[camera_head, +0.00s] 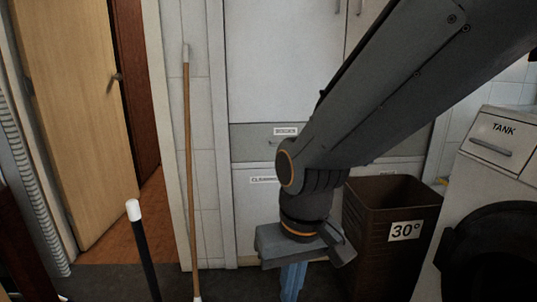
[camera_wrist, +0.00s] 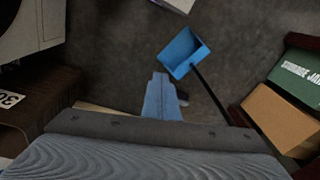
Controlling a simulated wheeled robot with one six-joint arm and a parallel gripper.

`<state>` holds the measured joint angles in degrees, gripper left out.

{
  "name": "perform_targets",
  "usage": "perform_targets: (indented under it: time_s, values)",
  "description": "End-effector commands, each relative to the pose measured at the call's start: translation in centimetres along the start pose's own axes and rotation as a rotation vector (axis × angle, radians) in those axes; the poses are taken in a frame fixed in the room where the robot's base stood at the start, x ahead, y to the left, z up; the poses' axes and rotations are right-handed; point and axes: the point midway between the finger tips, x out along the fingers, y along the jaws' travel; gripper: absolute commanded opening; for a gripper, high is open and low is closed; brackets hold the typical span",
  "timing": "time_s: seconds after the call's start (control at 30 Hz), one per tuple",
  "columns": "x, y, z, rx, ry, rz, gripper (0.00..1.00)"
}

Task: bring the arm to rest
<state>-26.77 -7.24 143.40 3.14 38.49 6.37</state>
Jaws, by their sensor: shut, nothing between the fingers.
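My arm reaches down from the upper right in the head view. My gripper (camera_head: 292,282) hangs at the bottom middle of that view, with its blue fingers pointing down. It also shows in the wrist view (camera_wrist: 161,96), where the blue fingers are together above the dark floor. Nothing is held between them. The lower ends of the fingers run to the bottom edge of the head view.
A brown bin (camera_head: 376,225) marked 30° stands just right of my gripper. A blue dustpan (camera_wrist: 184,53) with a dark handle lies beyond the fingers. A wooden pole (camera_head: 189,170) leans on the wall. Boxes (camera_wrist: 281,117) stand at right.

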Motion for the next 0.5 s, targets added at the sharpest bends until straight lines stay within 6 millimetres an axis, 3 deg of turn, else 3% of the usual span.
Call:
perform_targets:
  time_s: [0.13, 0.5]
  values:
    - [-0.4, -0.6, 4.7, -0.12, -0.073, -0.008, 0.0]
    - [-4.5, 1.7, 4.6, -0.033, -0.076, 0.007, 0.0]
